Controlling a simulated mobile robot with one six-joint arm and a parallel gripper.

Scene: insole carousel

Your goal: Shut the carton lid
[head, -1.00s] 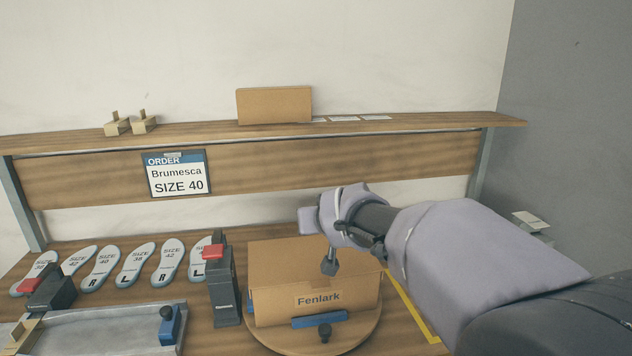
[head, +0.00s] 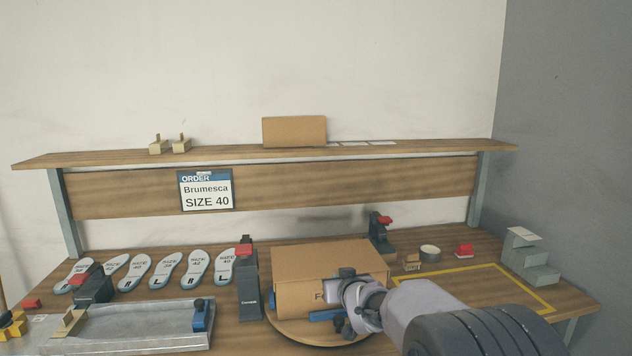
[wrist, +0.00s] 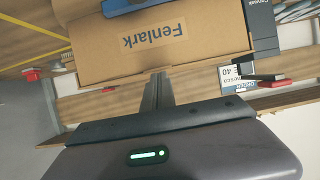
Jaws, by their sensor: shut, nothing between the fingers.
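The brown carton (head: 330,263) sits on the round wooden turntable (head: 285,332). Its top looks covered by a flat lid panel; I cannot tell whether the front edge is fully seated. The front face bears the name Fenlark, partly hidden by my arm in the head view and upside down in the wrist view (wrist: 155,35). My gripper (wrist: 158,76) is shut and empty, its fingers close together and pointing toward the carton. In the head view it is low at the carton's front right. Whether it touches the carton cannot be told.
A black post stand (head: 247,285) stands close left of the carton, and another with a red top (head: 381,235) behind it. A blue block (head: 326,315) is at the carton's front. Several insoles (head: 165,270) and a metal tray (head: 130,330) lie left. The yellow-outlined area (head: 475,287) is clear.

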